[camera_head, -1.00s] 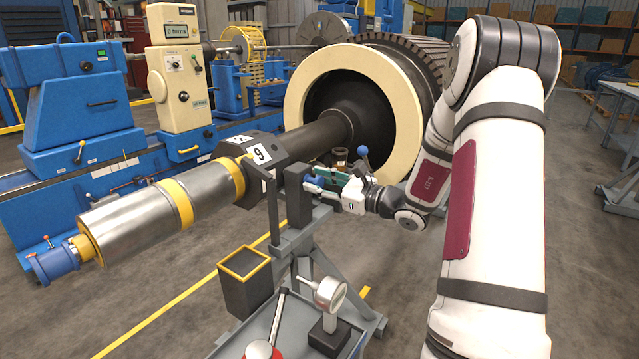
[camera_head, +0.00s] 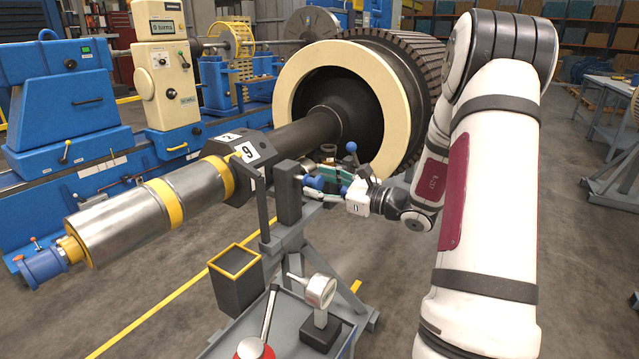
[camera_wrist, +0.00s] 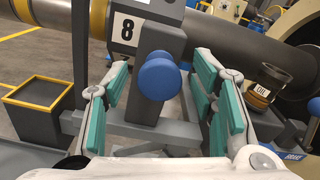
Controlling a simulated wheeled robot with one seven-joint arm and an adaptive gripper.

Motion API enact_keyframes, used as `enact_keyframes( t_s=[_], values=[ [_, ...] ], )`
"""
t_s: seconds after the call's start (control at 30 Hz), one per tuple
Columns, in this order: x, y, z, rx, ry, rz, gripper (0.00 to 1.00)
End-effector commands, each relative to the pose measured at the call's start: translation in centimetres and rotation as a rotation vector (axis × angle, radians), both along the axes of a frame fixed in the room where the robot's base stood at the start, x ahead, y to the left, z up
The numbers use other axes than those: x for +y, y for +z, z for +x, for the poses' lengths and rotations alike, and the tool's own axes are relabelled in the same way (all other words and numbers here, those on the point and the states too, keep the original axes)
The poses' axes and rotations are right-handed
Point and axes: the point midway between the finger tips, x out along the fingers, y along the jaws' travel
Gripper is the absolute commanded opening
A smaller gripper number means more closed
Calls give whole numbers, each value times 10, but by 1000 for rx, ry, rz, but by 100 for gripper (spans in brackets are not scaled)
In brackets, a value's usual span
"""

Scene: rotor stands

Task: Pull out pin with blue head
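The blue pin head (camera_head: 313,183) stands at the right side of a dark grey upright post (camera_head: 288,190) beneath the rotor shaft. In the wrist view the round blue head (camera_wrist: 160,79) is in front of the post, below a number 8 plate. My gripper (camera_head: 324,185) reaches it from the right. In the wrist view its two green-padded fingers (camera_wrist: 161,72) are spread, one on each side of the blue head, with visible gaps. The pin's shaft is hidden behind the head, so I cannot tell how deep it sits.
A second blue knob (camera_head: 351,147) on a thin lever rises behind my gripper. The rotor shaft (camera_head: 300,140) runs close above. An empty yellow-rimmed box (camera_head: 236,257) and a dial gauge (camera_head: 321,291) stand in front.

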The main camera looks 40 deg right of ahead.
Motion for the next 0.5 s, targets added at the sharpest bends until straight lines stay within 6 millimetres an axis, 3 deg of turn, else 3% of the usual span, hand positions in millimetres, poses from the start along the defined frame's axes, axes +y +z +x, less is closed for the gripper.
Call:
enact_keyframes(
  t_s=[0.27, 0.5],
  values=[
    [0, 0, -1, -1, 0, -1, 52],
    [-12, 0, -30, 0, -2, -1, 52]
  ],
)
